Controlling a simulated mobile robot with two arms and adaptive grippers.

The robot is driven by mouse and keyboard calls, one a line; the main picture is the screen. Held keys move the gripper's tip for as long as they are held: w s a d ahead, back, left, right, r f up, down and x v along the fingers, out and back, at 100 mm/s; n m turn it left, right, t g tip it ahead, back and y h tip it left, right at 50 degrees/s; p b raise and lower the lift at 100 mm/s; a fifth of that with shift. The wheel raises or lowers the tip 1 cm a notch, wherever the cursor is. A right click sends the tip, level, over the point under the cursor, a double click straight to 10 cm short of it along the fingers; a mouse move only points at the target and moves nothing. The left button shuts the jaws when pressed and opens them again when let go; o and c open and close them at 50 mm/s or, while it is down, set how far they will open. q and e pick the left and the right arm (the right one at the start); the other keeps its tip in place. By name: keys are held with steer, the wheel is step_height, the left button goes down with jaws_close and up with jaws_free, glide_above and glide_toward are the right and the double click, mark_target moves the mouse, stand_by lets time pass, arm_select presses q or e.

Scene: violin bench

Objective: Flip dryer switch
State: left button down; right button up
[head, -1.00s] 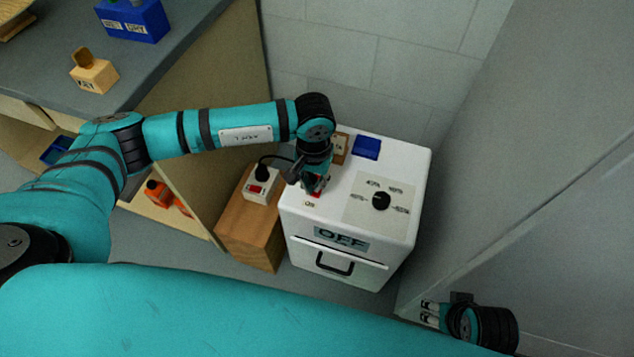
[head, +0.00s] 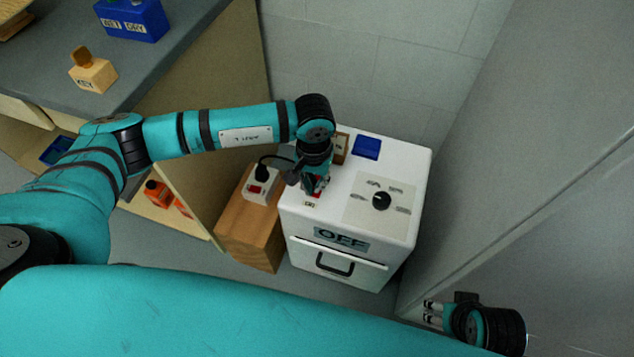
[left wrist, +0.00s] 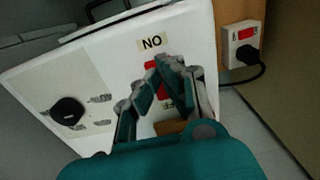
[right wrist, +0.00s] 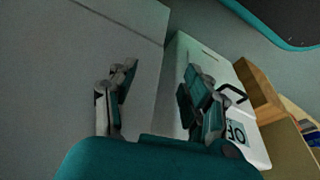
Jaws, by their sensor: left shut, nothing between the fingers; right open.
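The dryer is a white box (head: 345,228) with a dark knob (head: 381,201) on a printed dial and an OFF sign (head: 341,239) on its front. Its red switch (head: 318,192) sits on the top near the left edge, partly hidden by my left gripper. In the left wrist view the red switch (left wrist: 151,66) shows between an ON label (left wrist: 152,42) and a partly covered OFF label. My left gripper (head: 315,186) is shut and empty, its fingertips right at the switch; contact cannot be told. My right gripper (head: 430,312) is open and empty, low beside the dryer's right front.
A power strip (head: 262,184) with a red switch and a black plug sits on a wooden block (head: 250,230) left of the dryer. A blue square (head: 366,147) lies on the dryer top. A grey wall panel (head: 520,150) stands close on the right. A bench (head: 150,60) is at upper left.

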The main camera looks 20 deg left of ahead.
steer(key=shift+s, duration=0.1)
steer(key=shift+r, duration=0.1)
arm_select(q)
steer(key=shift+f, duration=0.1)
arm_select(e)
steer(key=shift+r, duration=0.3)
arm_select(q)
steer(key=shift+f, duration=0.1)
arm_select(e)
steer(key=shift+s, duration=0.1)
